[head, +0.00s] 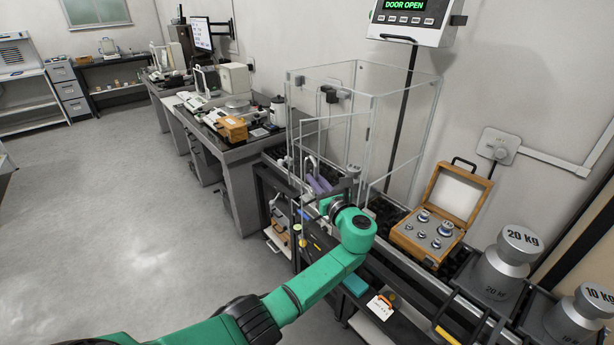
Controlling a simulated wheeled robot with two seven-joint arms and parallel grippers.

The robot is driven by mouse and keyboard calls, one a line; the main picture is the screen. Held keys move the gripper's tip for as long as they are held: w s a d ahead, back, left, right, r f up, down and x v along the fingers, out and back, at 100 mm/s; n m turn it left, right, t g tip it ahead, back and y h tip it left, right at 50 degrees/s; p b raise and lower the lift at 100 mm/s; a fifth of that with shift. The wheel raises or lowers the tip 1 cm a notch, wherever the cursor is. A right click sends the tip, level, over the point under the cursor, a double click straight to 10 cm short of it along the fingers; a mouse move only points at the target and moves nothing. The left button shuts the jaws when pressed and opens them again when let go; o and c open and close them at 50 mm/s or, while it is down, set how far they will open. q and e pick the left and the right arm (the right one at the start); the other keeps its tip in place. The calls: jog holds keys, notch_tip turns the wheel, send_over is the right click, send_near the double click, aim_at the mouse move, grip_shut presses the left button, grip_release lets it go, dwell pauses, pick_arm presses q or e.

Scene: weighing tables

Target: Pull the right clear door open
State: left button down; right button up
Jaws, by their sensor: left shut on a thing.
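A clear-walled weighing enclosure (400,110) stands on the dark bench along the wall. A clear door panel (328,135) at its front stands at an angle to the frame. My left gripper (318,184) is at the lower part of this panel, shut on its handle; the exact grip is small and partly hidden by my wrist. My green left arm reaches in from the bottom. The display (412,10) above reads "DOOR OPEN". My right gripper is out of view.
A wooden case of weights (405,238) stands right of the enclosure. A 20 kg weight (503,268) and a 10 kg weight (583,312) stand further right. The floor (130,190) at left is clear.

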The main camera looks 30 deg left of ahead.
pick_arm(q)
jog(key=shift+w+d+p+v, duration=0.1)
jog(key=shift+w+p+v, duration=0.1)
jog(key=shift+v, duration=0.6)
jog(key=shift+w+d+p+v, duration=0.1)
jog(key=shift+p+v, duration=0.1)
jog(key=shift+v, duration=0.55)
jog(key=c, duration=1.2)
grip_release()
jog(key=shift+o, duration=0.2)
jog(key=shift+d, duration=0.1)
jog(key=b+v, duration=0.3)
jog(key=v, duration=1.1)
jog(key=shift+s+d+b, duration=0.15)
jog(key=shift+d+b, duration=0.05)
jog(key=shift+b, duration=0.1)
